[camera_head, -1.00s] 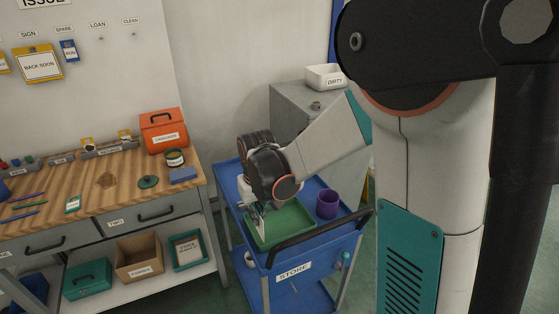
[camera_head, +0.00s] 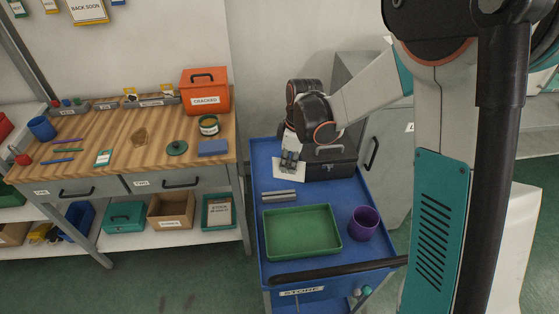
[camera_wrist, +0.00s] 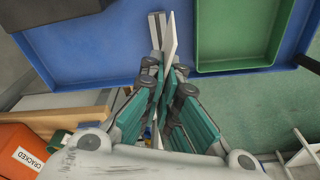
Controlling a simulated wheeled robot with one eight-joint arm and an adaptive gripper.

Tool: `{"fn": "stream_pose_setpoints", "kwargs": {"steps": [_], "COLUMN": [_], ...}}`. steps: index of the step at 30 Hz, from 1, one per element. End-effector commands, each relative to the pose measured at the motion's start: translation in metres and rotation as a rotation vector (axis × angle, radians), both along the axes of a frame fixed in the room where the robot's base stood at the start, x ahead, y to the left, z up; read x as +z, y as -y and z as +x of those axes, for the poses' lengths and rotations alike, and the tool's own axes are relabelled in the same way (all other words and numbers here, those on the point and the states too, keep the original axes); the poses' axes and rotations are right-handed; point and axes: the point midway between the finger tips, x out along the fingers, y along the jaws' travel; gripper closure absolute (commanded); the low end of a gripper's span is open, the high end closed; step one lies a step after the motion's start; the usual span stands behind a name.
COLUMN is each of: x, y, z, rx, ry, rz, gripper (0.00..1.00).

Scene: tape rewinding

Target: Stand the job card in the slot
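The job card (camera_head: 289,172), a white card, hangs from my gripper (camera_head: 290,157) over the blue cart top. In the wrist view the card (camera_wrist: 172,38) is seen nearly edge-on between the teal-padded fingers of my gripper (camera_wrist: 165,84), which are shut on it. The grey slotted holder (camera_head: 279,196) lies on the cart just in front of the card in the head view. In the wrist view the holder (camera_wrist: 155,30) is right beside the card. The card looks outside the slot; its exact height above the cart is unclear.
A green tray (camera_head: 302,255) and a purple cup (camera_head: 364,223) stand nearer the cart's handle (camera_head: 335,272). A dark box (camera_head: 330,163) is close beside my gripper. The wooden workbench (camera_head: 110,165) stands to the left.

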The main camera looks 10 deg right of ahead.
Motion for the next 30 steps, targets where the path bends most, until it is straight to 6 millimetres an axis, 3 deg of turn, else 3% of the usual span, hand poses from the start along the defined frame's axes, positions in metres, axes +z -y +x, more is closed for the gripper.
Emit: {"fn": "stream_pose_setpoints", "kwargs": {"steps": [3,9,17,30], "x": [-0.002,-0.006,-0.014,-0.05], "y": [-0.015,-0.028,-0.029,-0.029], "z": [0.004,0.007,0.007,0.007], "rx": [0.188,0.353,0.373,0.371], "ry": [0.006,0.012,0.013,0.013], "rz": [0.01,0.021,0.022,0.021], "gripper": [1.0,1.0,1.0,1.0]}}
